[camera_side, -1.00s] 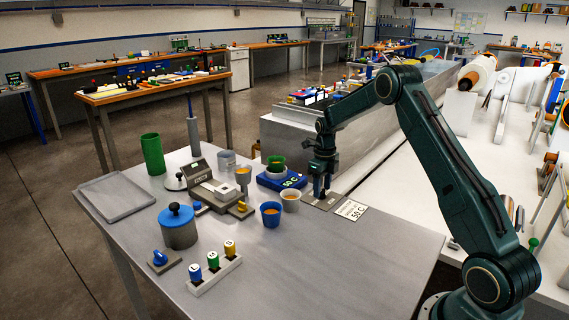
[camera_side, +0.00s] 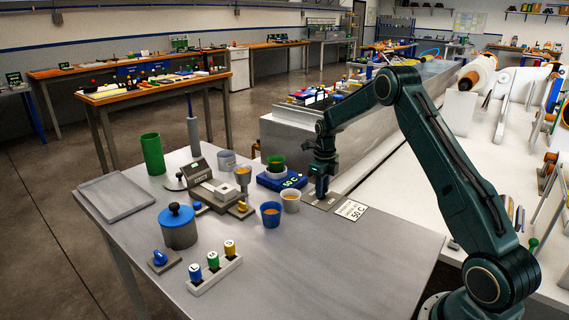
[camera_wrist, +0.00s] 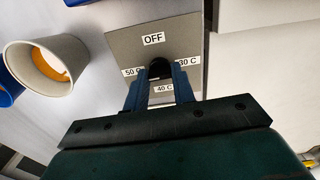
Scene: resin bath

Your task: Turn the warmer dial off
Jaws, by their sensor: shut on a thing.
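The dial plate (camera_wrist: 128,38) is grey, with labels OFF, 30 C, 40 C and 50 C around a black knob (camera_wrist: 160,68). My gripper (camera_wrist: 160,82) is shut on the knob, with a blue finger on either side; the fingers hide much of it, so I cannot tell exactly where it points. In the side view my gripper (camera_side: 321,194) reaches down to the plate (camera_side: 332,204) on the table.
A pale cup (camera_side: 290,203) and a blue cup (camera_side: 270,216), both with orange contents, stand close to the left. The front right of the grey table (camera_side: 350,265) is clear.

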